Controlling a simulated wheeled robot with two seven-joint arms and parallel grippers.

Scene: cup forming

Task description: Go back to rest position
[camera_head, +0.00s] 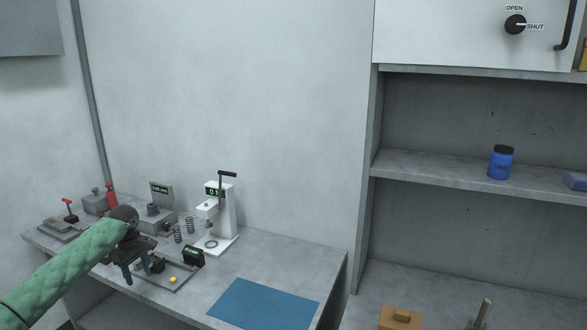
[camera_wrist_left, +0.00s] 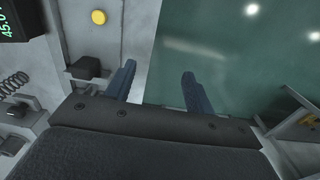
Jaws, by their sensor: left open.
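My left gripper (camera_head: 139,274) is at the end of the green-sleeved arm in the head view, over the left part of the grey workbench (camera_head: 215,277). Its two dark fingers stand apart with nothing between them; this also shows in the left wrist view (camera_wrist_left: 160,85). The fingers are beside a small grey plate device with a yellow button (camera_head: 173,280) and a small dark display. The same yellow button shows in the left wrist view (camera_wrist_left: 99,17). My right gripper is in neither view.
A white press (camera_head: 227,215) with a lever stands behind the gripper, near two springs (camera_head: 190,225). A blue mat (camera_head: 264,304) lies clear at the bench's front. Shelves at right hold a blue jar (camera_head: 501,163). A wooden block (camera_head: 400,318) sits at bottom right.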

